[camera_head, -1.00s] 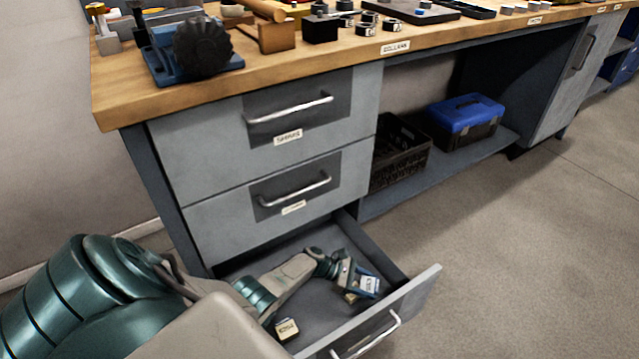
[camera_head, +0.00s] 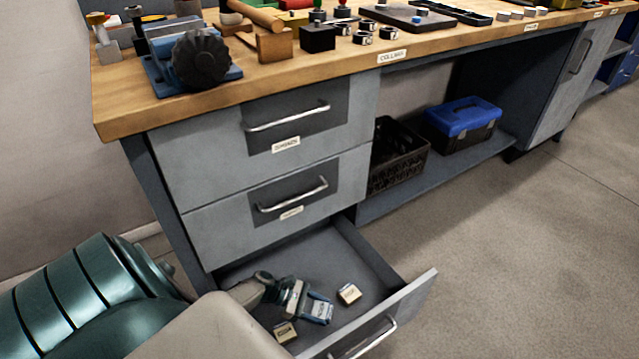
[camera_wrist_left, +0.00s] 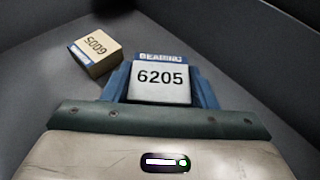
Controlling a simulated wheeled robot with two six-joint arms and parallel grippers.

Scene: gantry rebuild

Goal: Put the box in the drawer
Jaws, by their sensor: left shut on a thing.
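The box marked 6205 (camera_wrist_left: 161,82), white with a blue "BEARING" band, sits between the blue fingers of my left gripper (camera_head: 320,308). My left gripper is shut on it inside the open bottom drawer (camera_head: 365,258). The same box (camera_head: 318,310) shows small in the head view. I cannot tell whether it touches the drawer floor. A second box marked 6005 (camera_wrist_left: 95,52) lies in the drawer just ahead and to the left in the wrist view. My right gripper is not in view.
Another small box (camera_head: 285,331) lies near the drawer's front. Two closed drawers (camera_head: 290,118) are above. The wooden bench top (camera_head: 270,82) is crowded. A black crate (camera_head: 397,155) and a blue toolbox (camera_head: 463,122) stand on the shelf to the right.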

